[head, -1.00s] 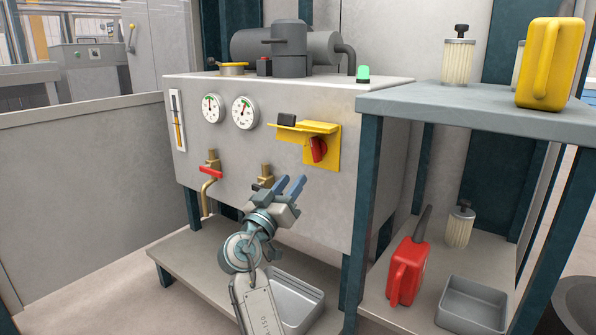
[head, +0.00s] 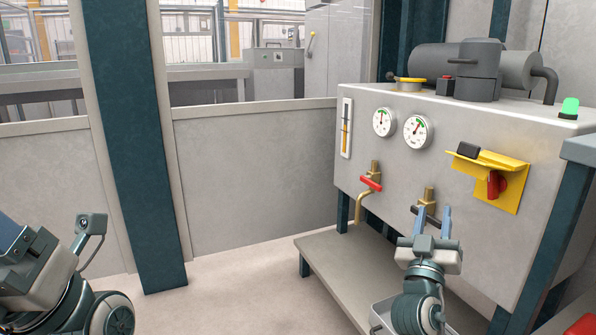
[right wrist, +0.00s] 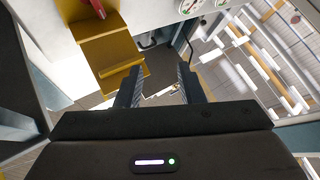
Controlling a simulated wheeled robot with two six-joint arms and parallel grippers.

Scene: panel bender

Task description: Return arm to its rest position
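My right gripper (head: 432,222) is in front of the lower part of the grey machine cabinet (head: 385,150), near the brass valve with the dark handle (head: 429,202). Its two blue fingers are apart with nothing between them. In the right wrist view the fingers of this gripper (right wrist: 157,85) also stand apart and empty. My left arm shows at the lower left of the head view, but I cannot make out its fingertips.
The cabinet carries two gauges (head: 417,132), a red-handled valve (head: 371,182) and a yellow bracket with a red knob (head: 487,178). A low shelf (head: 335,265) juts out below. A dark green post (head: 130,150) stands left. The floor between is clear.

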